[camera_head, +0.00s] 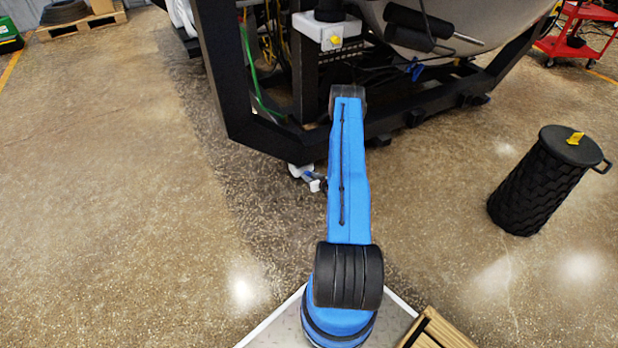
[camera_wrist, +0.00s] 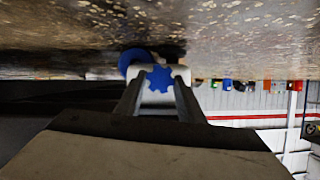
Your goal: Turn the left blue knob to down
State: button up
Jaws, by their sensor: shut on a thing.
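A blue star-shaped knob (camera_wrist: 158,78) on a white body shows in the wrist view, between the tips of my gripper (camera_wrist: 158,84). My gripper is shut on this knob, with one finger on each side. A round blue part (camera_wrist: 132,60) shows just behind it, partly hidden by the white body. I cannot tell from the wrist view whether this is the left knob, or which way it points. In the head view my arm hides the knob, and my gripper cannot be made out there.
The black furnace frame (camera_head: 236,80) stands ahead, with hoses and cables inside. A small white and blue part (camera_head: 308,177) shows low beside my arm. A black ribbed bin (camera_head: 538,182) stands at right. The floor (camera_head: 110,200) at left is clear.

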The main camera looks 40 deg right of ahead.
jog(key=m+y, duration=0.1)
jog(key=m, duration=0.1)
jog(key=shift+s+d+f+m+t+y, duration=0.1)
jog(key=shift+d+m+t+y, duration=0.1)
jog(key=shift+m+t+y, duration=0.15)
jog(key=shift+d+f+m+t+y, duration=0.15)
jog(key=shift+m+t+y, duration=0.2)
jog(key=shift+m+y, duration=0.65)
jog(key=m+t+y, duration=0.1)
jog(key=m, duration=0.2)
jog(key=shift+d+f+m, duration=0.1)
jog(key=shift+f+m, duration=0.05)
jog(key=shift+m, duration=0.2)
jog(key=shift+f+m+t+y, duration=0.1)
jog(key=shift+m+t+y, duration=0.15)
jog(key=shift+m+t, duration=0.65)
jog(key=shift+d+m, duration=0.1)
jog(key=shift+m, duration=0.4)
jog(key=o, duration=1.1)
jog(key=shift+c, duration=0.2)
jog(key=shift+s, duration=0.15)
jog(key=s+d, duration=0.1)
jog(key=s, duration=1)
jog(key=s+d+r, duration=0.1)
jog(key=s, duration=0.5)
jog(key=shift+d, duration=0.3)
